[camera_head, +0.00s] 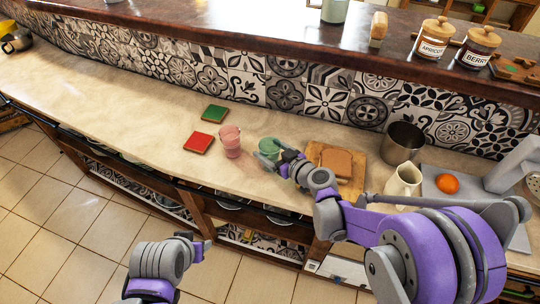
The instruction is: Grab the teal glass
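The teal glass (267,146) stands on the light counter, right of a pink glass (230,141). My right gripper (279,157) reaches in from the right, with its fingertips right at the teal glass and overlapping its right side in the picture. I cannot tell whether the fingers touch or grip the glass. My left gripper (204,248) is low in front of the counter, over the floor and away from the glass. Its fingers are too small and edge-on to show whether they are open.
A red coaster (198,142) and a green coaster (214,113) lie left of the glasses. A wooden board (356,164), a metal pot (403,142), a cream jug (405,180) and an orange (447,183) are at the right.

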